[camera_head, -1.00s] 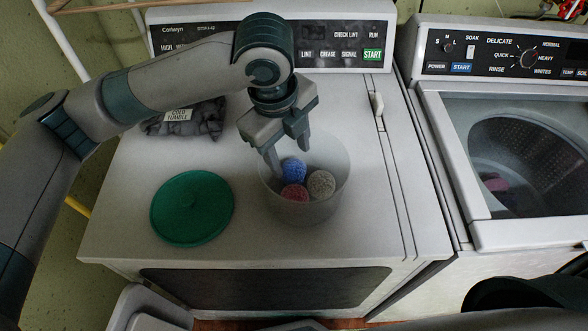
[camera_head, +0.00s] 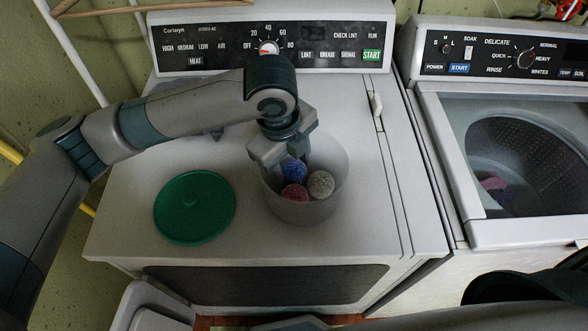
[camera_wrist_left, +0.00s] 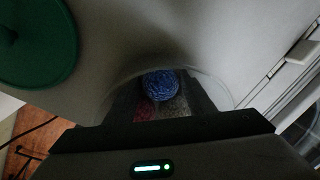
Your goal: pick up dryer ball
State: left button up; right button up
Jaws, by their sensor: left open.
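A translucent tub (camera_head: 318,212) stands on the dryer top. It holds a blue dryer ball (camera_head: 294,171), a red one (camera_head: 294,194) and a grey one (camera_head: 321,184). My left gripper (camera_head: 288,176) is open, pointing down into the tub at the blue ball. In the left wrist view the blue ball (camera_wrist_left: 160,85) shows between the fingers, with the red ball (camera_wrist_left: 145,109) and grey ball (camera_wrist_left: 176,106) partly hidden below it. Whether a finger touches a ball, I cannot tell. My right gripper is not in view.
A green round lid (camera_head: 195,207) lies on the dryer top (camera_head: 130,235) left of the tub. The dryer's control panel (camera_head: 320,45) rises behind. A washer (camera_head: 470,225) with dark cloth inside its drum stands at the right. The dryer top's front is clear.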

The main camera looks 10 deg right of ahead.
aim_at(292, 164)
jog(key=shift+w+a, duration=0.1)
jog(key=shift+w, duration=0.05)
pick_arm(q)
jog(key=c, duration=0.6)
jog(key=shift+c, duration=0.5)
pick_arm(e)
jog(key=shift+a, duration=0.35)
pick_arm(q)
jog(key=shift+r, duration=0.15)
